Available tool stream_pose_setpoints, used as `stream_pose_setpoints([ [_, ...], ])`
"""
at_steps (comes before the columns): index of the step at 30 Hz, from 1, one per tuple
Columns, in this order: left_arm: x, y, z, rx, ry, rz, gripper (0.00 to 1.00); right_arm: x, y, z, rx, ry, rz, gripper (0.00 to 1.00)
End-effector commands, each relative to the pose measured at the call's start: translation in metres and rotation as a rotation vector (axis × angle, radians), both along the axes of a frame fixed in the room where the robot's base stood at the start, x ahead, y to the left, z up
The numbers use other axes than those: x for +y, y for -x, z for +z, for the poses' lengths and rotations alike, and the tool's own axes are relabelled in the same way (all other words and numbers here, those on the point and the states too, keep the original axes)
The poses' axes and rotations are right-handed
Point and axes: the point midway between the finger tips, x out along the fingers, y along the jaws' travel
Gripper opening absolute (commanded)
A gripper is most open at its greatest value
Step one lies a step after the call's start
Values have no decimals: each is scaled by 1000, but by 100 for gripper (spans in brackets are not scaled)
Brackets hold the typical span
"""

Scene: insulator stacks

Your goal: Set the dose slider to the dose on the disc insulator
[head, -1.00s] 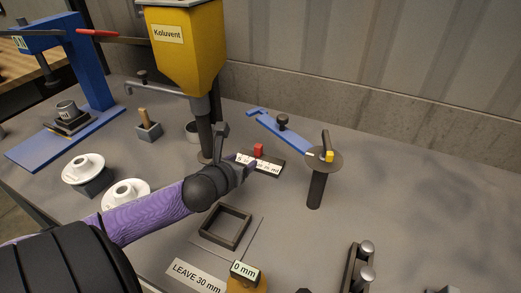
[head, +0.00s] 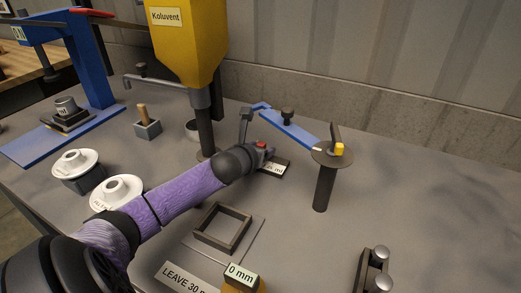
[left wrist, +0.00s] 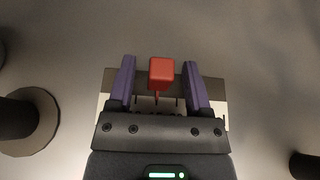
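The red slider knob (head: 261,145) sits on a dark block with a white scale (head: 273,168), beside the foot of the yellow hopper. My left gripper (head: 259,148) reaches over it and hides most of the scale. In the left wrist view the red knob (left wrist: 161,73) stands between the two purple fingers of my left gripper (left wrist: 161,82), with a gap on each side. Two white disc insulators (head: 75,162) (head: 117,191) stand at the left on dark bases. The marking on the nearer one is too small to read. My right gripper is not in view.
The yellow Koluvent hopper (head: 188,45) stands behind my left arm. A blue lever (head: 288,128) and a round-topped post (head: 323,185) are to the right.

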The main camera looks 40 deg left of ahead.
Motion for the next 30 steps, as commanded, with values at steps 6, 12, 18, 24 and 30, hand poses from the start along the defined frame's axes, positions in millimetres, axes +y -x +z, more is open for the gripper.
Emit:
stream_pose_setpoints([
  [6,0,0,0,0,0,0,18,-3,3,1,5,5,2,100],
  [12,0,0,0,0,0,0,0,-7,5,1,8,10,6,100],
  [18,0,0,0,0,0,0,0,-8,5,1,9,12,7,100],
  [24,0,0,0,1,0,0,0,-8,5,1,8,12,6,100],
  [30,0,0,0,1,0,0,0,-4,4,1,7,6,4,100],
])
